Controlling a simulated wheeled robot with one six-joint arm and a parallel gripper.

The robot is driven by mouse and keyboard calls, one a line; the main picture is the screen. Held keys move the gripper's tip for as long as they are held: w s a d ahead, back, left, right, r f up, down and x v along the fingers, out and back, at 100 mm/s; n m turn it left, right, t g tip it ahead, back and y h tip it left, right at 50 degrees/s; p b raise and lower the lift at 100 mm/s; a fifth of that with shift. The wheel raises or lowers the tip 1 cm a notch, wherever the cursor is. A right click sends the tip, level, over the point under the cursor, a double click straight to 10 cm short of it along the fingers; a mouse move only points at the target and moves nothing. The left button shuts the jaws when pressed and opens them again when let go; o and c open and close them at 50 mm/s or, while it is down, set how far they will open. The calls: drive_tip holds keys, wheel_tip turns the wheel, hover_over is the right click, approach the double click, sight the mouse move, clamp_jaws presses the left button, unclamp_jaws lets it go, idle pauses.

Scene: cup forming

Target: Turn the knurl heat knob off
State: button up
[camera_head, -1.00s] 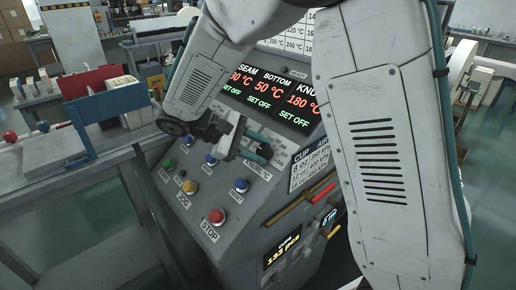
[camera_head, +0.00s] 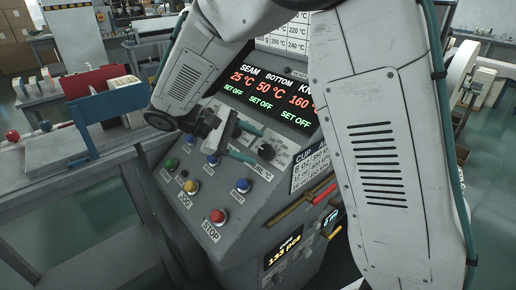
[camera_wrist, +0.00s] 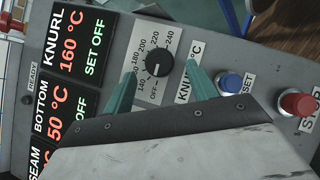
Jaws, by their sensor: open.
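The knurl heat knob (camera_wrist: 158,66) is a round black dial on a pale scale plate, with OFF at the lower edge in the wrist view. A small pale mark on it faces toward the OFF side. It also shows in the head view (camera_head: 266,151). The KNURL display (camera_wrist: 72,48) reads 160 °C in red and SET OFF in green. My gripper (camera_wrist: 163,70) is open, its two teal fingers on either side of the knob in the picture, apparently clear of it. In the head view my gripper (camera_head: 259,147) is just left of the knob and empty.
A blue button (camera_wrist: 229,84) and a red STOP button (camera_wrist: 298,102) sit near the knob. Several coloured buttons lie lower on the sloped panel. The BOTTOM display (camera_wrist: 55,100) reads 50 °C, SET OFF. A workbench (camera_head: 60,185) stands at the left.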

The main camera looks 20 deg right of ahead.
drive_tip(key=v, duration=0.5)
drive_tip(key=s+d+r+m+t+y, duration=0.1)
drive_tip(key=s+d+y, duration=0.4)
drive_tip(key=s, duration=0.7)
drive_tip(key=s+d+r+m+t+y, duration=0.2)
drive_tip(key=s+d+m+t+y, duration=0.2)
drive_tip(key=s, duration=0.9)
drive_tip(key=shift+d+m+y, duration=0.7)
drive_tip(key=shift+m+y, duration=0.2)
drive_tip(key=shift+y, duration=0.3)
